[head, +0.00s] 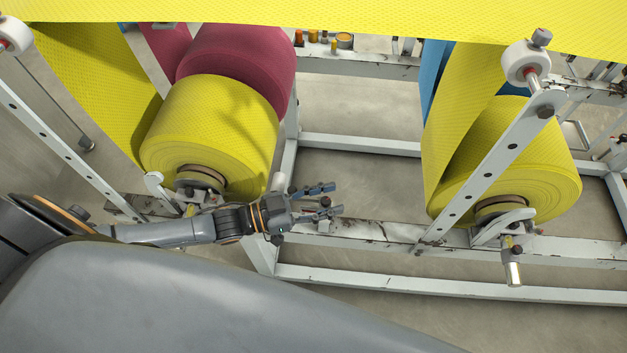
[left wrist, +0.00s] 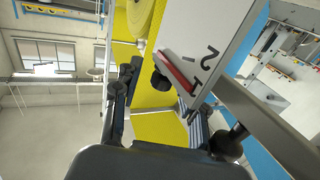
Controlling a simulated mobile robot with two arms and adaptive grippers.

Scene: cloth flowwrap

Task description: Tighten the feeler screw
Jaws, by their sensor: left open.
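My left gripper (head: 328,200) is open and empty in the head view, beside the frame rail right of the left yellow roll (head: 212,135). Its fingers also show in the left wrist view (left wrist: 163,100), spread apart. Ahead of them there is a pale plate (left wrist: 205,45) with printed numbers and a red-edged pointer (left wrist: 180,72). My right gripper is not in view.
A second yellow roll (head: 510,165) hangs at the right on a pale frame. A long rail (head: 400,238) runs beside the gripper, and a slotted bar (head: 495,170) slants up at the right. Yellow cloth (head: 350,18) spans the top. Bare floor (head: 350,185) lies between the rolls.

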